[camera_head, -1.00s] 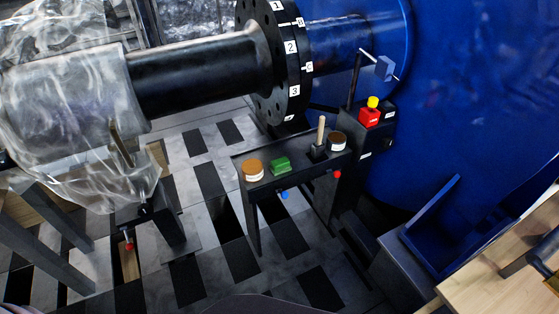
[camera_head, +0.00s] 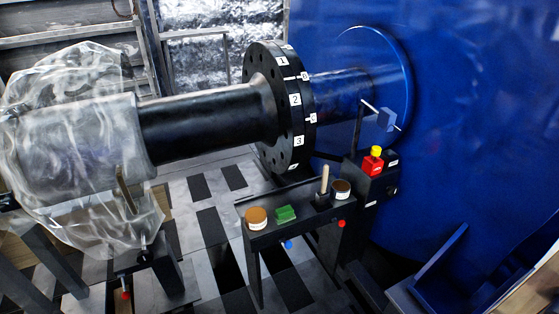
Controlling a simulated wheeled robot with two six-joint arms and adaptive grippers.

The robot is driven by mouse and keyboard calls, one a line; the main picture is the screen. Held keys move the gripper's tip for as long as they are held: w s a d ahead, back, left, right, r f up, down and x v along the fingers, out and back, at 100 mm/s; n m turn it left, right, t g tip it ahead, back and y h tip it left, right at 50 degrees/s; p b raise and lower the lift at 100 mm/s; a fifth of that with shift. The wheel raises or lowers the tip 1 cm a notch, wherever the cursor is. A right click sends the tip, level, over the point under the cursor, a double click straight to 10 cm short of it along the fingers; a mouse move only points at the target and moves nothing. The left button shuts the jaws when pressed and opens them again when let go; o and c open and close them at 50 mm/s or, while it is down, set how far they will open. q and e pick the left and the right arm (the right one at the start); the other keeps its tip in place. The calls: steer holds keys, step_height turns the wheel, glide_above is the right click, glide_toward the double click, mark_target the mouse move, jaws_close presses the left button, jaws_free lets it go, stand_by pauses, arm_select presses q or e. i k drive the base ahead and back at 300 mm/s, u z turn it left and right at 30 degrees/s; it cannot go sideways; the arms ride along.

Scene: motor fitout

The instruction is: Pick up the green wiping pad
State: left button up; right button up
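The green wiping pad (camera_head: 286,213) lies on a small black stand (camera_head: 268,230) below the numbered flange. It sits between a round container with an orange-brown top (camera_head: 256,218) on its left and an upright wooden handle in a black holder (camera_head: 323,190) on its right. Nothing touches the pad from above. Neither of my grippers shows in the head view.
A dark-topped jar (camera_head: 341,189) stands at the stand's right end, near a red and yellow item (camera_head: 373,161) on a black box. The black shaft and flange (camera_head: 282,105) overhang behind. Plastic sheeting (camera_head: 75,140) wraps the shaft's left end. A blue housing (camera_head: 470,130) fills the right.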

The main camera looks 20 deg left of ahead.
mark_target(285, 214)
steer(key=u, duration=1)
steer(key=i, duration=1.05)
steer(key=z, duration=0.2)
